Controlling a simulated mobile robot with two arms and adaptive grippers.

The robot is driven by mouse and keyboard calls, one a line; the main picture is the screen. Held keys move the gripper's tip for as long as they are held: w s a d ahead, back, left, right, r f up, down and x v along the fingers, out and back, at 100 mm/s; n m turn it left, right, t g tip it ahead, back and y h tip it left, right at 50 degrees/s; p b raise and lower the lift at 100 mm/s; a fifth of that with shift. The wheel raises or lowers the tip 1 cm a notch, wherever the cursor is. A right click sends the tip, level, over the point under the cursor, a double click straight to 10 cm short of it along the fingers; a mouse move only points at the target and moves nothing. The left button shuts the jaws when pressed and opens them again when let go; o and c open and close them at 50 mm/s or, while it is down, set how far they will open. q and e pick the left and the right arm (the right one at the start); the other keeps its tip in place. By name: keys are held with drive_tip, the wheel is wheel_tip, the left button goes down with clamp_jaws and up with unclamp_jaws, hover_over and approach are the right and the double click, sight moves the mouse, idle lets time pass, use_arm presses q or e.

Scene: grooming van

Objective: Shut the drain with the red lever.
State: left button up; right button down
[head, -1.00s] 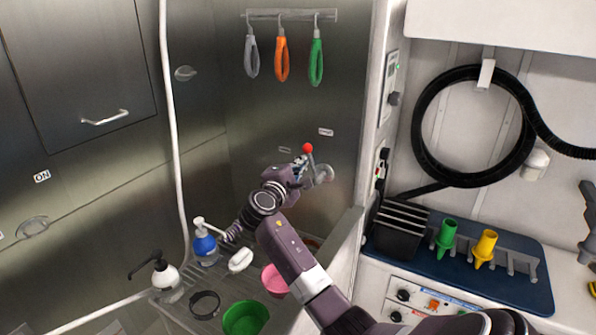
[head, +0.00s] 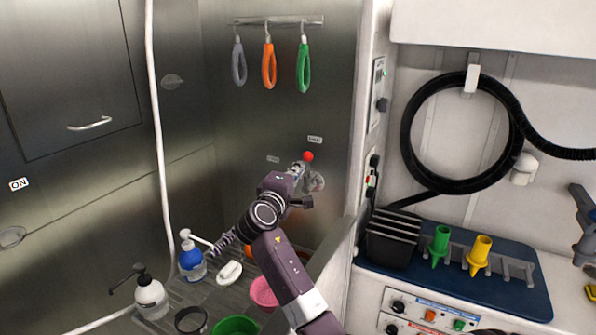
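The drain lever has a red ball knob (head: 308,156) and sits on a round grey mount (head: 314,182) on the steel back wall. The lever stands nearly upright, leaning slightly left. Two small wall labels are above it, one up to the right (head: 315,139) and one to the left (head: 273,159); their text is too small to read surely. My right gripper (head: 299,172) is at the lever, just left of and below the knob. My purple wrist hides part of the lever, and I cannot tell whether the fingers close on it. My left gripper is out of view.
Below in the tub are a blue pump bottle (head: 192,262), a white pump bottle (head: 150,295), a white soap-like piece (head: 229,273), a pink bowl (head: 264,292) and a green bowl (head: 236,326). Coloured loops (head: 269,66) hang above. A partition edge (head: 335,250) lies right of my arm.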

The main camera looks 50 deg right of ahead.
drive_tip(key=v, duration=1.2)
drive_tip(key=shift+f, duration=0.1)
idle(0.4)
